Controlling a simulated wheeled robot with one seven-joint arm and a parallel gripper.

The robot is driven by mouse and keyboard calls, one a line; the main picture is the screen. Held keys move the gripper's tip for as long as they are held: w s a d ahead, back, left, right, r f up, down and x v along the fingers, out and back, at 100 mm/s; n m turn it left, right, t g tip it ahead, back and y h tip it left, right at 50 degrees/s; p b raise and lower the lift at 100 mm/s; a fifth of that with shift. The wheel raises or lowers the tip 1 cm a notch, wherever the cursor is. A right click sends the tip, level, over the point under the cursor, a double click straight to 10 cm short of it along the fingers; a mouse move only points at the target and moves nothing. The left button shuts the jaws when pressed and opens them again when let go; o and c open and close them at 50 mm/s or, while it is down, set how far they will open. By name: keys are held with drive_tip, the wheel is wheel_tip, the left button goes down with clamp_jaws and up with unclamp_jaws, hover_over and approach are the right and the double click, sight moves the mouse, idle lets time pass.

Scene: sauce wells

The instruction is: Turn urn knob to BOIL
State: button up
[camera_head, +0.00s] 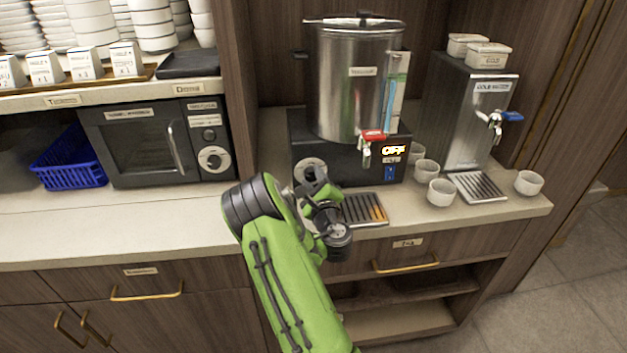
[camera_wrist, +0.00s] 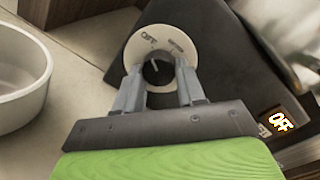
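The steel urn (camera_head: 352,90) stands on a black base with a lit display (camera_head: 394,150) reading OFF; the display also shows in the wrist view (camera_wrist: 281,121). The black knob (camera_wrist: 158,70) sits on a round white dial (camera_wrist: 160,38) marked OFF; the dial's other word is too blurred to read. The fingers look slightly apart from the knob; contact is not clear.
A red-handled tap (camera_head: 374,136) and blue switch (camera_head: 389,172) are on the urn's front, above a drip tray (camera_head: 364,210). White cups (camera_head: 441,192) and a cold-water dispenser (camera_head: 470,110) stand right. A microwave (camera_head: 150,145) stands left. The left counter front is clear.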

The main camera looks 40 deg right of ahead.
drive_tip(key=c, duration=0.5)
drive_tip(key=shift+m, duration=0.3)
drive_tip(key=m+b, duration=0.1)
drive_tip(key=m, duration=0.1)
drive_tip(key=m+b, duration=0.1)
drive_tip(key=m, duration=0.2)
drive_tip(key=shift+a+f, duration=0.1)
drive_tip(key=shift+f, duration=0.1)
drive_tip(key=m+h+b, duration=0.1)
drive_tip(key=m, duration=0.5)
drive_tip(key=shift+w+a, duration=0.1)
drive_tip(key=m+b, duration=0.1)
drive_tip(key=m, duration=0.6)
drive_tip(key=shift+a+h, duration=0.1)
drive_tip(key=shift+h, duration=0.2)
drive_tip(key=m, duration=0.6)
drive_tip(key=shift+w+a+m+g+h+b, duration=0.1)
drive_tip(key=shift+w+m+g+h+b, duration=0.05)
drive_tip(key=shift+m+g+h+b, duration=0.2)
